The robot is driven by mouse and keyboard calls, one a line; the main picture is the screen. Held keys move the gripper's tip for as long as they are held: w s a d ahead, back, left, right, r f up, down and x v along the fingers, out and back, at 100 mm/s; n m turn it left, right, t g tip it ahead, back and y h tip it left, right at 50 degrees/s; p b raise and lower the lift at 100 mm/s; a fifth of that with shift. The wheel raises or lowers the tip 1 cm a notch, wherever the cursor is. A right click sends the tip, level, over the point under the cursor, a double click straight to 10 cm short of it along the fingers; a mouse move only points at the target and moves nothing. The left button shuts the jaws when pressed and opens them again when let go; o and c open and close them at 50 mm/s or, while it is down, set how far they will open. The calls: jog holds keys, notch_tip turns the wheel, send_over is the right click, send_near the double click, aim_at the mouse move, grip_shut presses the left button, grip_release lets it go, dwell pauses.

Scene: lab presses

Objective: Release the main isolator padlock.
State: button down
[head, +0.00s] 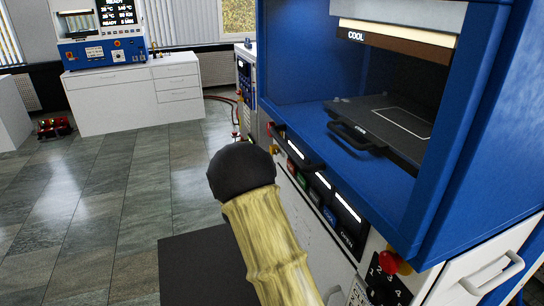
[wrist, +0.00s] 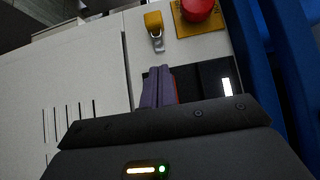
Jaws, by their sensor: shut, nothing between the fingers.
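In the wrist view, a yellow padlock (wrist: 153,20) with a grey metal shackle (wrist: 157,42) is at the top centre, against a white panel. A red round knob (wrist: 198,8) on a yellow plate is just right of it, cut by the picture's top edge. My gripper (wrist: 158,72) is shut and empty. Its fingertips are below the padlock in the picture, apart from it, over a dark control panel. In the head view, a small yellow shape (head: 273,149) by the press's far corner appears to be the padlock. My arm hides the gripper there.
The blue press (head: 430,200) has an open bay with a black handled platen (head: 395,125). Lit controls (head: 347,208) line its front. Another red knob (head: 388,262) and a white handle (head: 492,273) sit nearer. Open tiled floor (head: 90,200) lies left.

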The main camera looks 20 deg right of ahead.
aim_at(277, 151)
jog(key=x, duration=0.5)
jog(key=shift+p, duration=0.3)
jog(key=w, duration=0.3)
jog(key=shift+r+p, duration=0.1)
jog(key=shift+p, duration=0.2)
jog(key=shift+w+d, duration=0.1)
jog(key=shift+w, duration=0.45)
